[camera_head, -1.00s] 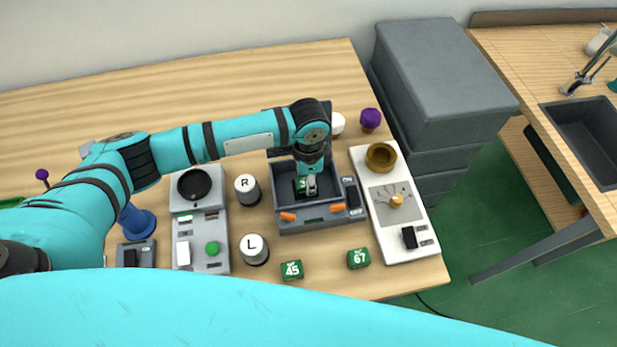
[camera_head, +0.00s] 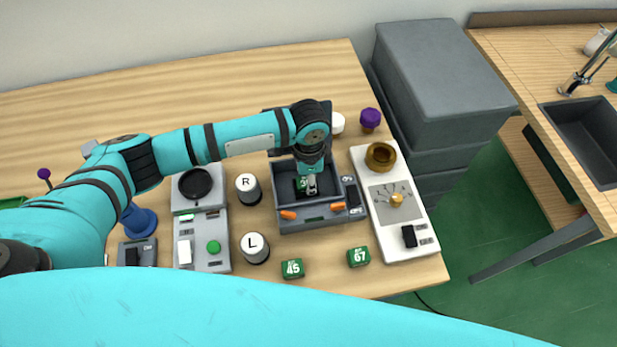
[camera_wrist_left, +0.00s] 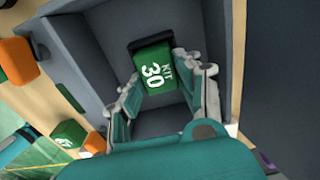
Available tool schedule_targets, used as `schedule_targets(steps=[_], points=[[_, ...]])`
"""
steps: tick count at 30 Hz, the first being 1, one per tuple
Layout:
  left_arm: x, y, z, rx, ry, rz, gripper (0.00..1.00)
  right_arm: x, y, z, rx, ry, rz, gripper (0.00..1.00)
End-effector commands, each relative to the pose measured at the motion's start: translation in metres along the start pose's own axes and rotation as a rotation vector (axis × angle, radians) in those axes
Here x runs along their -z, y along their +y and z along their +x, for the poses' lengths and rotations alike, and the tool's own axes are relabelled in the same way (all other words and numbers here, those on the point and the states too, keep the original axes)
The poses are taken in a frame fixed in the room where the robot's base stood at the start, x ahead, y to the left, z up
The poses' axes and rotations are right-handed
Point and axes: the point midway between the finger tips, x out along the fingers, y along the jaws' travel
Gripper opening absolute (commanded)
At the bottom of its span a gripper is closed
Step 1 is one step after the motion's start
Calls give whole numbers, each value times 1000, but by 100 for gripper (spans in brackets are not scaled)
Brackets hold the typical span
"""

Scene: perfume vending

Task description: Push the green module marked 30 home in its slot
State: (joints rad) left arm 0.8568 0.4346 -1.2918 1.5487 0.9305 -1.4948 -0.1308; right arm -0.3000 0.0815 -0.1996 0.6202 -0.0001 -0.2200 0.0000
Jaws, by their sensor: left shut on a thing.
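The green module marked 30 (camera_head: 301,185) is inside the dark grey open-topped box (camera_head: 281,189). In the left wrist view the module (camera_wrist_left: 153,67) shows its "KIT 30" face, with its far end at a black slot (camera_wrist_left: 150,41) in the box wall. How deep it sits in the slot I cannot tell. My left gripper (camera_head: 311,186) reaches down into the box. In the left wrist view the fingers of my left gripper (camera_wrist_left: 160,75) are on both sides of the module, shut on it. My right gripper is not in view.
Green modules marked 45 (camera_head: 292,269) and 67 (camera_head: 358,257) stand in front of the box. White-topped cylinders R (camera_head: 246,187) and L (camera_head: 255,248) stand to its left. A white dial panel (camera_head: 394,215) is close on the right. Orange pieces (camera_head: 338,206) sit on the box's front.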

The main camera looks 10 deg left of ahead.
Motion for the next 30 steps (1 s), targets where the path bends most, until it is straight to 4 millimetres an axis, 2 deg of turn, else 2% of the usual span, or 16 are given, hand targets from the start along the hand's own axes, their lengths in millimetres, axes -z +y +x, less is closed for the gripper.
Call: schedule_targets(steps=[1, 11, 12, 18, 26, 30], points=[[-3, 5, 9, -11, -11, 1, 2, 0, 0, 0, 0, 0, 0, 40], [-4, 5, 11, -11, -12, 0, 2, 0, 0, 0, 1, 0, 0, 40], [-4, 5, 11, -11, -12, 0, 36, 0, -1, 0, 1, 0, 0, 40], [-4, 5, 11, -12, -13, 1, 62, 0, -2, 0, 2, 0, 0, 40], [-4, 5, 9, -11, -12, 1, 63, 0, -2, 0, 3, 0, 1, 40], [-4, 4, 8, -9, -11, 1, 81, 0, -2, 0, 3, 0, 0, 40]])
